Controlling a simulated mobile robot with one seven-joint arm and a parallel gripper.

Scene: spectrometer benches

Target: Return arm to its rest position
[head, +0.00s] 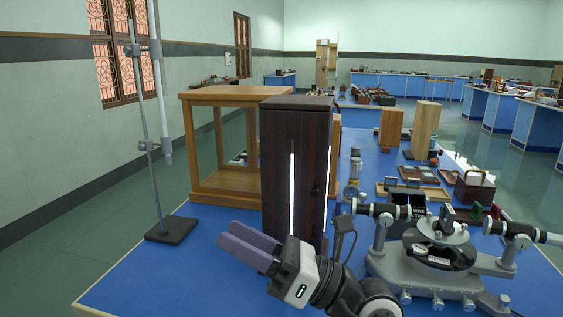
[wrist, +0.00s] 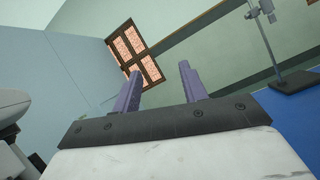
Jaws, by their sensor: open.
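My gripper (head: 250,245) is in the lower middle of the head view, above the near part of the blue bench (head: 135,284). Its two purple fingers point to the left and are apart with nothing between them. In the wrist view the fingers (wrist: 158,88) stand apart and empty, with the wall and a barred window (wrist: 135,52) beyond them. My arm runs from the gripper toward the bottom edge of the head view.
A tall dark wooden box (head: 280,165) with a bright slit stands just behind my gripper. A grey spectrometer (head: 430,270) is close on the right. A wood-framed case (head: 232,96) and a metal stand (head: 170,230) are at the left. The bench's near left corner is clear.

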